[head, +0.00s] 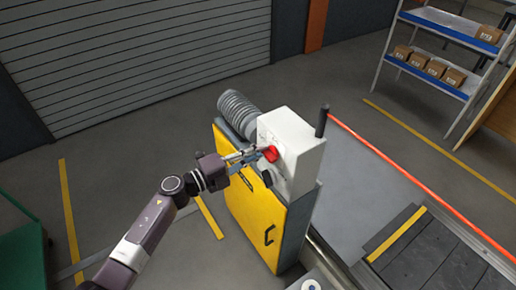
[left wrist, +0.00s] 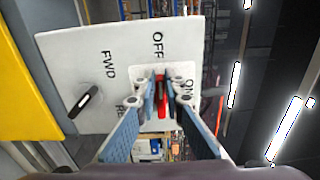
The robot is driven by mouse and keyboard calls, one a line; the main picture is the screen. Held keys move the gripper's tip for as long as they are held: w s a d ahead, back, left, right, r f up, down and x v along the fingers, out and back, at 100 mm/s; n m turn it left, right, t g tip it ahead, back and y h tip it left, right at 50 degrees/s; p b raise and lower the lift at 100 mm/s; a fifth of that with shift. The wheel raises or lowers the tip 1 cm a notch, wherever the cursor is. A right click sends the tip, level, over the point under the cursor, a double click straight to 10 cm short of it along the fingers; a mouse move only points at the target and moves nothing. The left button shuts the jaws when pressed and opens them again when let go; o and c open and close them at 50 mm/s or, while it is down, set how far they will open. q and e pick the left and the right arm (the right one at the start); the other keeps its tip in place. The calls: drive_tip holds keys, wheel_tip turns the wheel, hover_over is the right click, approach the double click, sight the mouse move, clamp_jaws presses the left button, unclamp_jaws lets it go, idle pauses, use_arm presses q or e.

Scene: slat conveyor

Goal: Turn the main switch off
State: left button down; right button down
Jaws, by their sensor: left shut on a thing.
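The red main switch (head: 271,153) is on the face of a white control box (head: 302,135). My left gripper (head: 258,154) reaches it from the left and is shut on its handle. In the left wrist view the red switch (left wrist: 161,84) shows between the two fingers. Its handle stands upright there, in line with the OFF label (left wrist: 157,45) above it. The ON label (left wrist: 188,87) is to its right, partly behind a finger. The fingers hide part of the handle. My right gripper is in neither view.
A black selector (left wrist: 84,101) with FWD beside it is on the same face. The box sits on a yellow cabinet (head: 254,215) with a grey ribbed motor (head: 237,109) behind. A dark post (head: 323,121) rises beside the box. The conveyor (head: 430,262) lies at the right.

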use_arm(q)
drive_tip(key=shift+f, duration=0.15)
idle(0.4)
drive_tip(key=c, duration=2)
unclamp_jaws()
drive_tip(key=shift+a, duration=0.1)
drive_tip(key=v, duration=1.2)
